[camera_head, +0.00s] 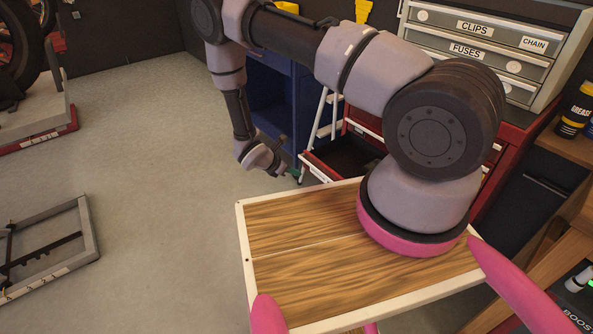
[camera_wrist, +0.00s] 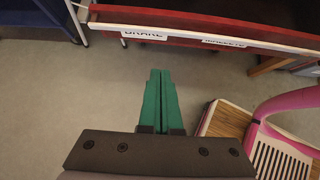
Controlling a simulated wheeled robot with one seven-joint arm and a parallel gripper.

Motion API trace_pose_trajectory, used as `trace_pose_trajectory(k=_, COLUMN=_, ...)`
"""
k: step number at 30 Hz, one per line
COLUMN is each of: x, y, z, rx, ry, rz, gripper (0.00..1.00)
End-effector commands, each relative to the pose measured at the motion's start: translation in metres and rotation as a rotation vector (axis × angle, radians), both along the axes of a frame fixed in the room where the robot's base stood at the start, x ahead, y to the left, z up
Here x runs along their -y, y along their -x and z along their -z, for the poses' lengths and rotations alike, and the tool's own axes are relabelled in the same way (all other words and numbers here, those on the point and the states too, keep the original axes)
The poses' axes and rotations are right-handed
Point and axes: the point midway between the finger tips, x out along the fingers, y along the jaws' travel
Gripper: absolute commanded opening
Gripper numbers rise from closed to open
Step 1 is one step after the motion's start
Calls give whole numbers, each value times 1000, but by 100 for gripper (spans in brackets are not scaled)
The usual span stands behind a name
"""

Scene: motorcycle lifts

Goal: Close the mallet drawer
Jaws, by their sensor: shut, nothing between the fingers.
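The mallet drawer (camera_head: 318,169) is a red drawer pulled out low on the red cabinet, with a dark interior showing in the head view. In the wrist view its front (camera_wrist: 200,24) crosses the top, with a "BRAKE" label (camera_wrist: 144,33) and a partly cut-off label that seems to read "MALLETS" (camera_wrist: 223,42). My gripper (camera_head: 294,172) has green fingers, which also show in the wrist view (camera_wrist: 160,73). They are shut and empty, outside the drawer near its front. A gap shows between fingertips and front in the wrist view; contact is not visible. My arm hides part of the cabinet.
A blue cabinet (camera_head: 270,100) and a white step ladder (camera_head: 326,115) stand beside the drawer. A grey drawer unit (camera_head: 470,50) labelled CLIPS, FUSES and CHAIN sits above the red cabinet. A wooden shelf is at the right. Open floor (camera_head: 160,130) lies left.

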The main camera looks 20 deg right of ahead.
Motion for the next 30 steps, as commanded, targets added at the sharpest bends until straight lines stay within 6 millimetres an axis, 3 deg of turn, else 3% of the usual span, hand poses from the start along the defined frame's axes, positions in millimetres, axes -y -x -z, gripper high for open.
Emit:
trace_pose_trajectory(k=11, x=54, y=-22, z=55, rx=2, ry=0, rz=4, gripper=0)
trace_pose_trajectory(k=18, x=80, y=-33, z=53, rx=2, ry=-2, rz=2, gripper=0)
trace_pose_trajectory(k=30, x=86, y=-36, z=52, rx=3, ry=-1, rz=3, gripper=0)
